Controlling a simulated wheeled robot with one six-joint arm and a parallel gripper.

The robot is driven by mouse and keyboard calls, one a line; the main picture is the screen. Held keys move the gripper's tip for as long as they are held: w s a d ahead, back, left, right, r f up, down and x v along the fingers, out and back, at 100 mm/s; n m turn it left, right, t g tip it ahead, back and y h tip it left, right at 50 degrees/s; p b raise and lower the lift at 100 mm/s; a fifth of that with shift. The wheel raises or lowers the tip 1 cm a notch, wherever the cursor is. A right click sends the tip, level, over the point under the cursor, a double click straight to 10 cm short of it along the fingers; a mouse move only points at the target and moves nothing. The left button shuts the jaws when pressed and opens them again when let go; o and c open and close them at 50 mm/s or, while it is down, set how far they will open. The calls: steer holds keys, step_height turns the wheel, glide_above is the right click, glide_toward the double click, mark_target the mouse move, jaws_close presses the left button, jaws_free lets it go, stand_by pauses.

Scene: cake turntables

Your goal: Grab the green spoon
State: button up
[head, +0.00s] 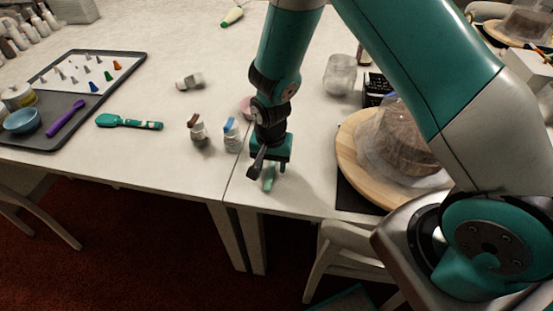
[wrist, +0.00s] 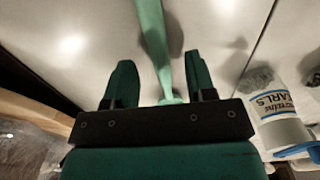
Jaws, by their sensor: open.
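A long, thin light-green utensil, seemingly the green spoon (wrist: 152,35), runs between the two fingers of my gripper (wrist: 160,72) in the wrist view. The fingers stand apart, with a gap on both sides of it. In the head view my gripper (head: 267,170) points down over the table's front edge area, and part of the light-green piece (head: 269,179) shows below it. The rest is hidden by the gripper. A darker teal spoon or spatula (head: 128,122) with a patterned handle lies on the table farther left.
Two small bottles (head: 197,131) (head: 232,134) stand close left of my gripper; a labelled one also shows in the wrist view (wrist: 278,118). A domed cake on a wooden turntable (head: 358,172) is at right. A dark tray (head: 62,130) is at left.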

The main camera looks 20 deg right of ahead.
steer(key=shift+f, duration=0.75)
jaws_close()
steer(key=shift+r, duration=0.15)
